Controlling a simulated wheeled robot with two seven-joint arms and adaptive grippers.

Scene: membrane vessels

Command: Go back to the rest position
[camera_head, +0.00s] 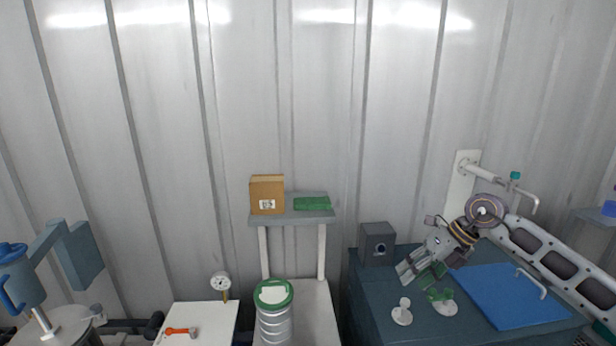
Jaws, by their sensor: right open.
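My right gripper (422,279) reaches in from the right over the dark blue bench (375,320). It is open and its fingers point down and left. A green part on a white round base (443,302) stands below and right of its fingertips. A white round piece (402,313) stands just below the fingertips. Nothing shows between the fingers. My left gripper is not in view.
A grey box (378,244) stands behind the right gripper. A blue board with a handle (512,297) lies to its right. A white pipe with a green knob (487,172) juts from the wall. A shelf (291,215) holds a carton (267,194). A green-lidded canister (274,312) stands mid-front.

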